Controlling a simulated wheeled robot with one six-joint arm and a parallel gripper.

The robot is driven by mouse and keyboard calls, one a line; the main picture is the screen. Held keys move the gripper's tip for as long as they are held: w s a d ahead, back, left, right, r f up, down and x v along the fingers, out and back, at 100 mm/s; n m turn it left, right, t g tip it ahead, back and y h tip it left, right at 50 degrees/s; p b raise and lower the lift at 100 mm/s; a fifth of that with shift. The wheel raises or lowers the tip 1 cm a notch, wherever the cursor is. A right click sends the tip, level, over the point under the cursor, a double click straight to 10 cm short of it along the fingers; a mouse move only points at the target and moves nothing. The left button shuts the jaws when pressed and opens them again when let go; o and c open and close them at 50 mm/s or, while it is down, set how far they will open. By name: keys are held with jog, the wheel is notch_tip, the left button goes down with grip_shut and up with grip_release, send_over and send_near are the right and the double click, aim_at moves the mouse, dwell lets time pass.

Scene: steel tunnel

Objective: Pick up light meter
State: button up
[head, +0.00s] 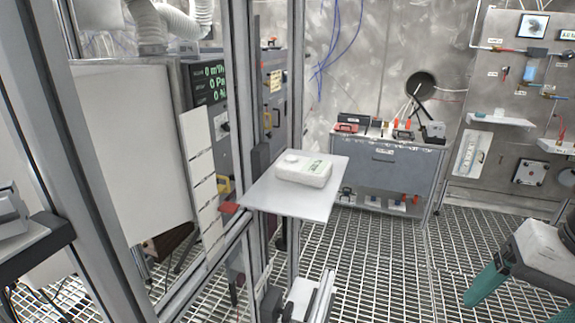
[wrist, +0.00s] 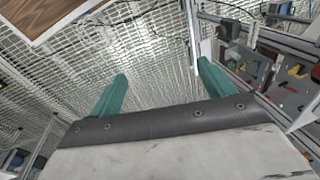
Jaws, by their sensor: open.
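A white device with a round knob-like dome and small green print, probably the light meter (head: 303,172), lies flat on a small white shelf (head: 262,196) in the middle of the head view. My gripper (head: 520,300) is at the lower right of the head view, well apart from the shelf, with its teal fingers pointing down and left. In the wrist view my gripper (wrist: 162,72) has its two teal fingers spread, with only floor grating between them. The white device does not show in the wrist view.
A metal frame post (head: 297,90) rises just behind the shelf. A grey cabinet (head: 385,178) with tools on top stands at the back. Open grating floor (head: 375,265) lies between shelf and gripper. The wrist view shows a wooden-topped surface (wrist: 40,15) at upper left.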

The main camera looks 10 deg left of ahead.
jog(key=w+a+r+m+y, duration=0.2)
jog(key=w+a+m+y, duration=0.1)
jog(key=w+a+m, duration=0.3)
jog(key=w+a+r+m+y, duration=0.3)
jog(key=w+a+y, duration=0.1)
jog(key=a, duration=0.4)
jog(key=m+t+y, duration=0.2)
jog(key=m+y, duration=0.2)
jog(key=m, duration=0.5)
send_near(309, 164)
jog(key=x, duration=0.3)
jog(key=shift+s+a+f, duration=0.15)
jog(key=shift+f, duration=0.05)
jog(key=x, duration=0.7)
jog(key=shift+a, duration=0.3)
jog(key=c, duration=1.1)
